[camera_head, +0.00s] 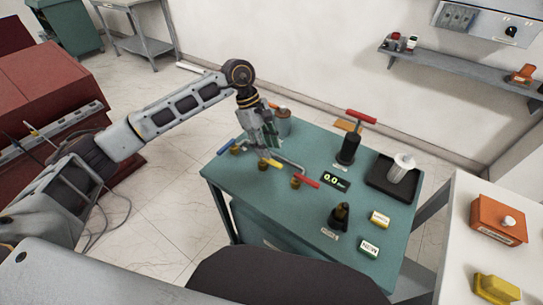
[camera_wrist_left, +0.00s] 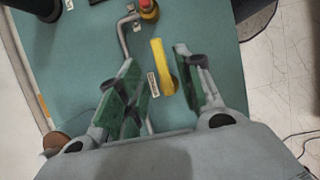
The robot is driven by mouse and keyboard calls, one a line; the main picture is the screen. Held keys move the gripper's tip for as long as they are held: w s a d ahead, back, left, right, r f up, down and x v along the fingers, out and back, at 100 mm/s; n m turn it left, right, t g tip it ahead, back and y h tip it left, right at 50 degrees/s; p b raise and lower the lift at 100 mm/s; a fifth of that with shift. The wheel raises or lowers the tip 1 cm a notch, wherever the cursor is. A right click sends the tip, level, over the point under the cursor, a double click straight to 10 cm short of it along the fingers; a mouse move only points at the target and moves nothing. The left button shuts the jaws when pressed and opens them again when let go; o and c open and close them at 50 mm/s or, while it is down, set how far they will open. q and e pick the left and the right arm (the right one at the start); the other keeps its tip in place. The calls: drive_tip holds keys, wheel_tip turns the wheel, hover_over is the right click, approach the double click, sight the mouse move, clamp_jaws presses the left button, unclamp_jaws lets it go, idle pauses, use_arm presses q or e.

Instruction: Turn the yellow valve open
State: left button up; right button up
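The yellow valve (camera_head: 273,163) is on the green table between a blue-handled valve (camera_head: 226,144) and a red-handled valve (camera_head: 305,180). In the left wrist view its yellow handle (camera_wrist_left: 162,64) runs lengthwise between the finger lines, nearer the right finger. My left gripper (camera_head: 268,146) is right above the yellow valve, pointing down. In the left wrist view the left gripper (camera_wrist_left: 156,57) is open, with green pads apart on either side of the handle. I cannot tell whether either finger touches it. My right gripper is not in view.
A bent grey pipe (camera_wrist_left: 125,35) runs beside the left finger. The table (camera_head: 240,190) also holds a black stand with a red handle (camera_head: 349,148), a display (camera_head: 335,181), a tray (camera_head: 376,180) and a dark bushing (camera_head: 339,216). The table's front left is bare.

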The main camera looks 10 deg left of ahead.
sight(273, 161)
use_arm(q)
drive_tip(key=shift+x, duration=2.25)
clamp_jaws()
